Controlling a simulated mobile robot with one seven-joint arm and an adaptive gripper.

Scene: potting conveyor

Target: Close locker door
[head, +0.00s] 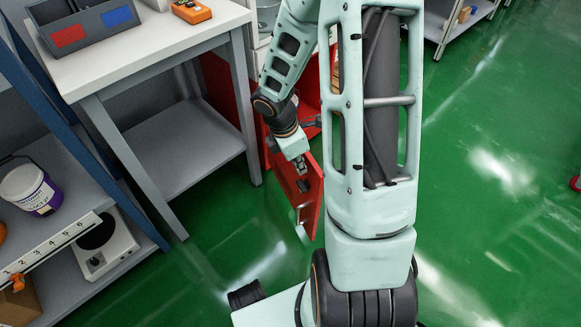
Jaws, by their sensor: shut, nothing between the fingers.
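The red locker door (312,200) stands open, swung out from a red locker (240,100) beside the white workbench. My gripper (301,168) is shut and empty. It is at the upper part of the door; I cannot tell whether it touches it. A small dark part shows on the door's face just below my fingertips. My arm covers the right side of the locker and much of its inside.
The white workbench (150,55) with a lower shelf (180,145) stands left of the locker.

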